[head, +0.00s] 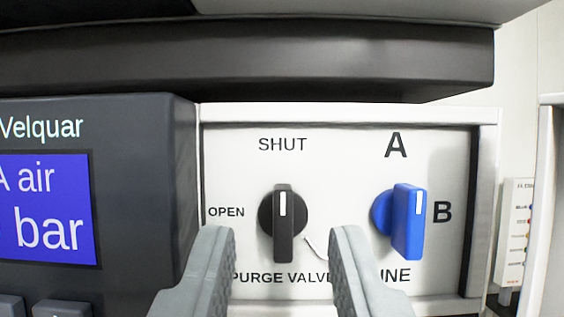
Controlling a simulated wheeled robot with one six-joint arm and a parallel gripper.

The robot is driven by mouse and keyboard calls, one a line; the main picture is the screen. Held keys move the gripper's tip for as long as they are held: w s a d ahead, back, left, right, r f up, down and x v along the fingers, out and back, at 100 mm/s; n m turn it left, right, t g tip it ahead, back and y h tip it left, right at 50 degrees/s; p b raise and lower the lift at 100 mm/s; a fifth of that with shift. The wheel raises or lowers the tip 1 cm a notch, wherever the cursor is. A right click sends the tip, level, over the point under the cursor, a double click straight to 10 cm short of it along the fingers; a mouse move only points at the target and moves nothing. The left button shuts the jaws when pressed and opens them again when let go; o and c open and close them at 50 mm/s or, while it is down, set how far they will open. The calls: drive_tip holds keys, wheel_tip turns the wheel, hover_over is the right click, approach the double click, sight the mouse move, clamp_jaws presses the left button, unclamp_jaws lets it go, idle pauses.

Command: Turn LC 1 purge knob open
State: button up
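The black purge valve knob (283,224) is on a white panel (340,140) in the head view. Its white mark points straight up at the label SHUT (283,145). The label OPEN (226,212) is to its left. My gripper (281,245) is open, with one grey finger to the lower left of the knob and one to the lower right. The fingers appear apart from the knob, though the depth gap is hard to judge. The fingers cover part of the lower panel lettering.
A blue knob (408,222) stands out to the right, close to my right finger, with labels A and B around it. A dark unit with a blue display (45,210) is at the left. A black ledge (250,62) overhangs the panel.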

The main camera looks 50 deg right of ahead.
sight(283, 209)
drive_tip(key=shift+x, duration=1.65)
drive_tip(key=shift+c, duration=0.4)
clamp_jaws()
